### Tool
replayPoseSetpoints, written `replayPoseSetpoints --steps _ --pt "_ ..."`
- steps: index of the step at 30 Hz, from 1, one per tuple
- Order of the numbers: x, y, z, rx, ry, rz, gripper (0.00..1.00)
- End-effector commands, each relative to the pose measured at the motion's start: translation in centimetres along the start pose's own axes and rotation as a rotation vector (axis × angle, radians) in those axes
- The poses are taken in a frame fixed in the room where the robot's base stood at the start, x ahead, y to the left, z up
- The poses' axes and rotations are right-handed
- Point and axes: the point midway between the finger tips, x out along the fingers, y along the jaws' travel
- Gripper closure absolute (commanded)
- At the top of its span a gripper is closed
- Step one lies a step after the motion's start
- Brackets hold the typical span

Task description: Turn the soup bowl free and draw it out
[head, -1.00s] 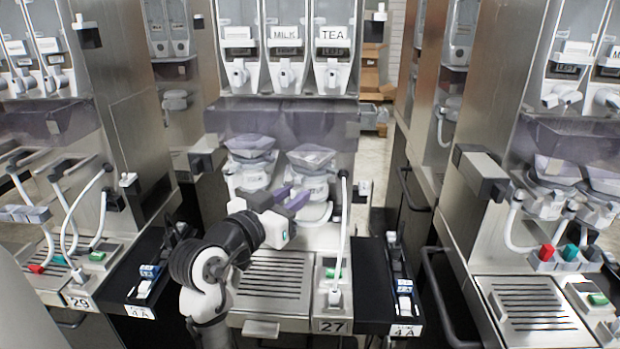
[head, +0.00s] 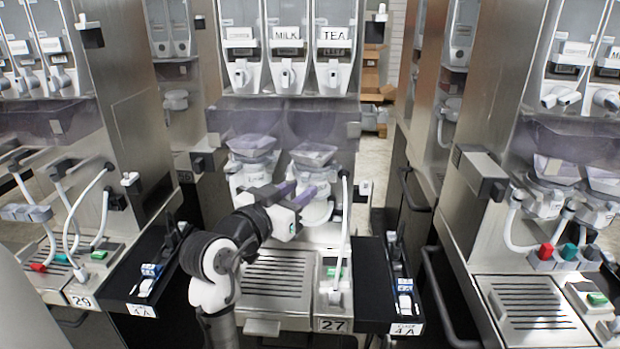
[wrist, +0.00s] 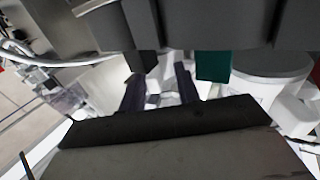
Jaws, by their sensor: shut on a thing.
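Two white mixing bowls sit under the funnels of the middle machine, a left one (head: 250,178) and a right one (head: 322,182). Their labels are too small to read surely; I take the right one, at my jaws, as the soup bowl. My gripper (head: 296,194) reaches in from the front left, its purple fingers shut on a part of the right bowl's front. The bowl is still under its funnel (head: 314,154). In the wrist view, the two dark fingers (wrist: 160,92) stand either side of a pale part, mostly hidden by my gripper's body.
A slotted drip tray (head: 275,280) lies below the bowls. A white hose (head: 345,235) rises right of the gripper, close to the right bowl. Black side shelves (head: 385,310) flank the machine. Canisters marked MILK (head: 287,45) and TEA (head: 333,45) hang above.

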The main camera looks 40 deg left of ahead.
Motion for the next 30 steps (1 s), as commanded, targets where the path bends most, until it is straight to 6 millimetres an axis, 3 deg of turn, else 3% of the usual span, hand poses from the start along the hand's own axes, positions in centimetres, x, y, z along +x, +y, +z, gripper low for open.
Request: replayPoseSetpoints --steps 13,22,30 --pt "0.53 0.2 -0.31 0.0 0.002 -0.002 1.0" --pt "0.62 1.09 -0.36 -0.001 0.001 -0.135 1.0" --pt "0.6 1.08 -0.31 0.0 0.001 -0.152 1.0"
